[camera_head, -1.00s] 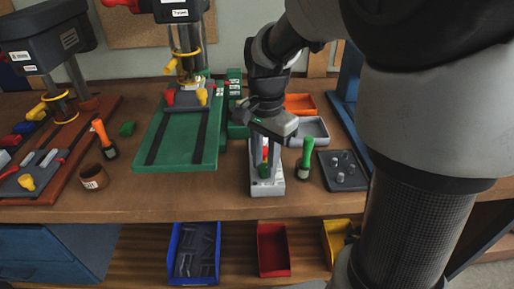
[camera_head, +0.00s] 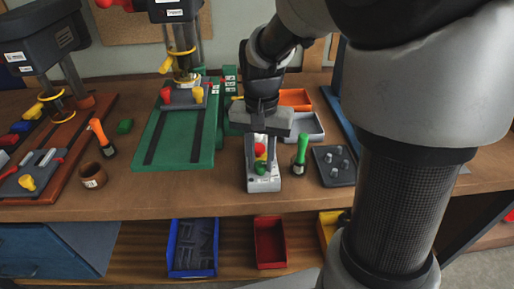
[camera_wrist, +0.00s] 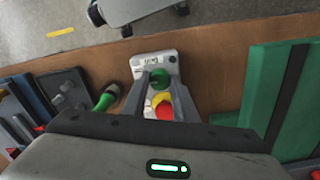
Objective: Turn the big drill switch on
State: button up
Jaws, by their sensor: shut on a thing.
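A pale grey switch box (camera_head: 263,184) stands near the front edge of the bench, with a red button (camera_head: 260,149), a yellow one and a green button (camera_head: 261,167) in a line. My gripper (camera_head: 261,157) points down over this box. In the wrist view the box (camera_wrist: 154,61) lies beneath my gripper (camera_wrist: 162,79). The two fingers are on either side of the button row, with the tips beside the green button (camera_wrist: 160,78). The gripper appears shut on the green button, though the exact contact is hard to see. The big green drill press (camera_head: 181,120) stands left of the box.
A smaller drill (camera_head: 42,45) is at far left. Open bench lies left of the box.

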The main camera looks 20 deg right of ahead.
aim_at(261, 164)
jog(key=n+p, duration=0.2)
jog(key=n, duration=0.4)
jog(key=shift+n, duration=0.4)
dwell(0.3)
jog(key=o, duration=1.1)
jog(key=shift+c, duration=0.2)
jog(key=shift+r, duration=0.1)
notch_tip(261, 164, up, 17)
jog(key=p, duration=0.3)
jog(key=shift+r, duration=0.15)
